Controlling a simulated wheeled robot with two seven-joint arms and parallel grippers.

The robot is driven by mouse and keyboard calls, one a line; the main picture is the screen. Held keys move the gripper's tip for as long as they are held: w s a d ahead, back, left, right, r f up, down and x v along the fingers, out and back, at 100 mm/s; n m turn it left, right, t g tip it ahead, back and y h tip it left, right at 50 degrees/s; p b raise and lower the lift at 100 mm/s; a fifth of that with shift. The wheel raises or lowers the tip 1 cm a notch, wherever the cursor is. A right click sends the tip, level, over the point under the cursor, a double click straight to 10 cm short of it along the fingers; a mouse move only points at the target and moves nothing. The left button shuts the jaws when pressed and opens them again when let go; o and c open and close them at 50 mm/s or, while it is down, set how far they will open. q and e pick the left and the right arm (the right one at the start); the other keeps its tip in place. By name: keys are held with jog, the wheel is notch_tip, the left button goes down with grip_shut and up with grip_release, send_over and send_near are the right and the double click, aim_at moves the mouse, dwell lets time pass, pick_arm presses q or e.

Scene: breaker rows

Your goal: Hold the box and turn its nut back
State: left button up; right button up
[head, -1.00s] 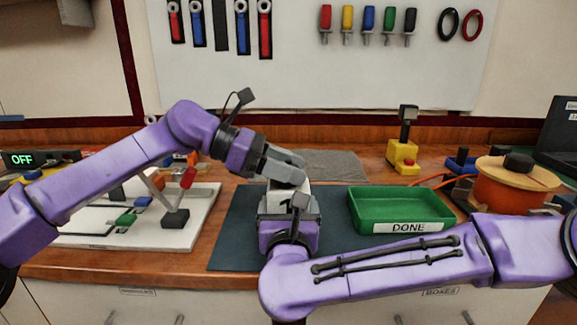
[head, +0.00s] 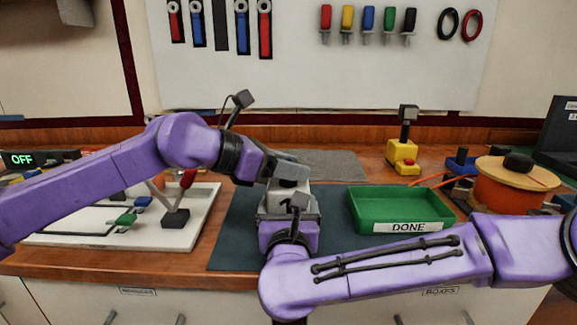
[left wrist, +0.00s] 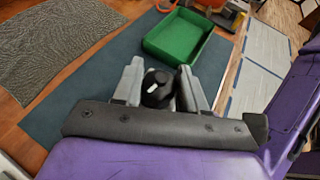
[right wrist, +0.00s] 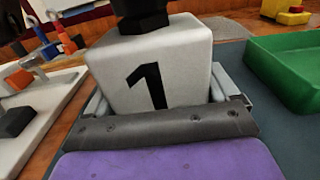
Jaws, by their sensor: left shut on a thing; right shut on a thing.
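The white box (right wrist: 168,62) carries a black "1" and stands upright; it also shows in the head view (head: 289,188). My right gripper (head: 288,208) is shut on the box from the near side, a finger along each flank. The black nut (right wrist: 143,20) sits on top of the box, and its upper part is cut off in the right wrist view. My left gripper (head: 290,170) comes in from the left above the box. In the left wrist view its fingers stand either side of the nut (left wrist: 155,90), which has a white mark, and are shut on it.
A green tray labelled DONE (head: 402,228) stands on the dark mat (head: 235,235) just right of the box. A white board with a switch (head: 120,235) lies at left. A yellow block (head: 403,157) and an orange spool (head: 512,185) stand at back right.

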pick_arm(q)
jog(key=n+t+y, duration=0.2)
jog(key=n+t, duration=0.2)
jog(key=shift+y, duration=0.4)
jog(key=shift+f+n+t+y, duration=0.1)
jog(key=shift+n+t+y, duration=0.9)
jog(key=shift+n+y, duration=0.45)
jog(key=shift+n, duration=0.25)
jog(key=o, duration=1)
jog(key=v, duration=1.2)
